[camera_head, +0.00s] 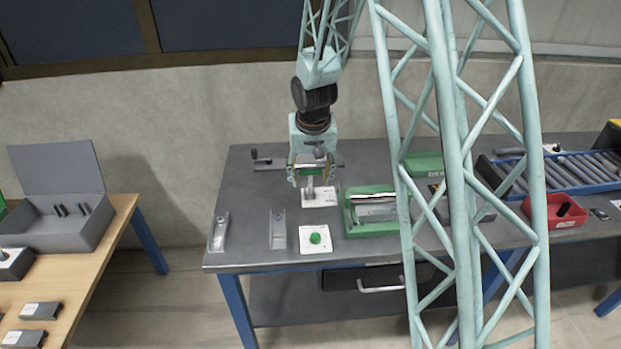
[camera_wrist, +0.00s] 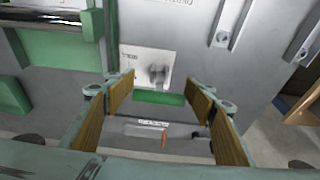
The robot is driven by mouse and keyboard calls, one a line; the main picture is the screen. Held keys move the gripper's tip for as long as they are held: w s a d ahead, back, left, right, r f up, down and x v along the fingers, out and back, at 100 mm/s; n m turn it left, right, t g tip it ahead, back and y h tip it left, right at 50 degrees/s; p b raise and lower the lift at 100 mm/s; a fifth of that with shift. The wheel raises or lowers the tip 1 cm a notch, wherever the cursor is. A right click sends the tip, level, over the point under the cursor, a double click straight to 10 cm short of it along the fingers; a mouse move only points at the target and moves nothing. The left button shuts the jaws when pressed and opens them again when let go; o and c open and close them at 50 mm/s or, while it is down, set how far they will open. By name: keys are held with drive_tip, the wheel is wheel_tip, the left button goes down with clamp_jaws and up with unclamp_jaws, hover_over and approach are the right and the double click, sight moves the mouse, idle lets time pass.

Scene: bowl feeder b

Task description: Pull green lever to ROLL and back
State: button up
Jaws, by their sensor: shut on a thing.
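The green lever handle (camera_wrist: 158,98) is a short green bar. The handle sits over a white plate (camera_wrist: 147,66) with a grey pivot and dark lettering too small to read surely. In the head view my gripper (camera_head: 311,172) is above that plate (camera_head: 319,202), with a grey post below it. The handle itself is mostly hidden there by the gripper.
A white plate with a green button (camera_head: 315,238) lies in front. Two grey channel pieces (camera_head: 278,230) stand left of it. A green fixture (camera_head: 372,225) with a metal rod is close on the right. A red bin (camera_head: 535,216) stands farther right.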

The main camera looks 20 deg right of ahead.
drive_tip(key=shift+s, duration=0.1)
idle(0.5)
drive_tip(key=o, duration=1)
drive_tip(key=shift+o, duration=0.2)
drive_tip(key=shift+r, duration=0.15)
drive_tip(key=v, duration=1.1)
drive_tip(key=shift+r, duration=0.3)
drive_tip(key=shift+s+a, duration=0.1)
